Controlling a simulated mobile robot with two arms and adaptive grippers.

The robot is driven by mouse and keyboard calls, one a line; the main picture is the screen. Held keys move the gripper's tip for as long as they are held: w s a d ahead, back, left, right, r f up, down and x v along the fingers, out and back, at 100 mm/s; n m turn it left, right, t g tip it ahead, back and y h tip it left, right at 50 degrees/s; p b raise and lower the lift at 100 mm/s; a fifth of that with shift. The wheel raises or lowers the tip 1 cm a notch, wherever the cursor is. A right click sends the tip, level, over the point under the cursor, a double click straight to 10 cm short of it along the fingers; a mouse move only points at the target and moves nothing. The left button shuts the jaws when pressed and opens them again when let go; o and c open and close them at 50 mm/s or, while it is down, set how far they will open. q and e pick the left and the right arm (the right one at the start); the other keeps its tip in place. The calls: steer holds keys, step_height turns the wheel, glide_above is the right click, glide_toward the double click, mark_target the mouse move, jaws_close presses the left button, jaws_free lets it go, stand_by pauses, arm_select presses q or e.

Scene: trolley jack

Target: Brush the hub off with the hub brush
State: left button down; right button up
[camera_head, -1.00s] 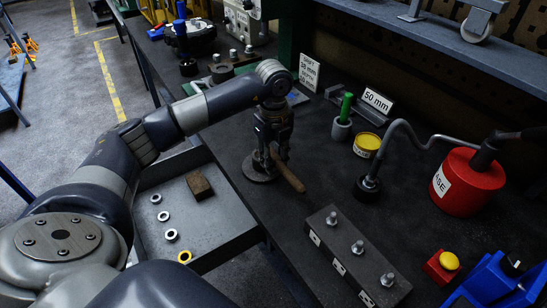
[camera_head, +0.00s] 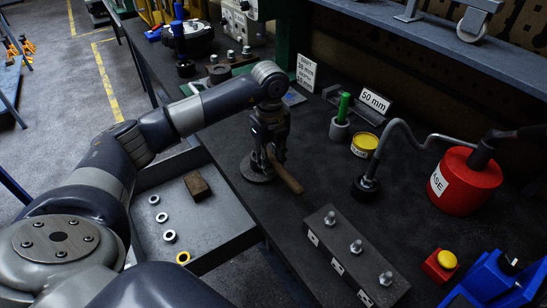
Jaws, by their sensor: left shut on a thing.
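The hub brush, with a brown wooden handle (camera_head: 286,174), is held in my left gripper (camera_head: 271,146). The gripper is shut on it and points down over the hub. The hub, a round dark metal disc (camera_head: 250,174), lies on the dark bench top. The gripper and brush hide much of the hub. The brush head is hidden, so I cannot tell whether it touches the hub. The handle slants down to the right, past the hub's edge. My right gripper is not in view.
A red grease can (camera_head: 464,184) with a bent pipe, a yellow tin (camera_head: 364,144) and a green-handled tool (camera_head: 342,112) stand to the right. A block with studs (camera_head: 350,262) lies in front. An open drawer (camera_head: 210,235) holds rings and a brown block (camera_head: 197,186).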

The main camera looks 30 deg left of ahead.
arm_select(q)
steer(key=shift+s+a+f, duration=0.1)
steer(key=shift+s+a, duration=0.05)
steer(key=shift+s, duration=0.3)
steer(key=shift+w, duration=0.5)
steer(key=shift+w+d, duration=0.4)
steer(key=shift+w, duration=0.2)
steer(key=shift+s+a, duration=0.25)
steer(key=shift+s, duration=0.3)
steer(key=shift+s+a, duration=0.25)
steer(key=shift+s, duration=0.25)
steer(key=shift+w+d, duration=0.3)
steer(key=shift+w, duration=0.2)
steer(key=shift+w+d, duration=0.2)
steer(key=shift+w, duration=0.45)
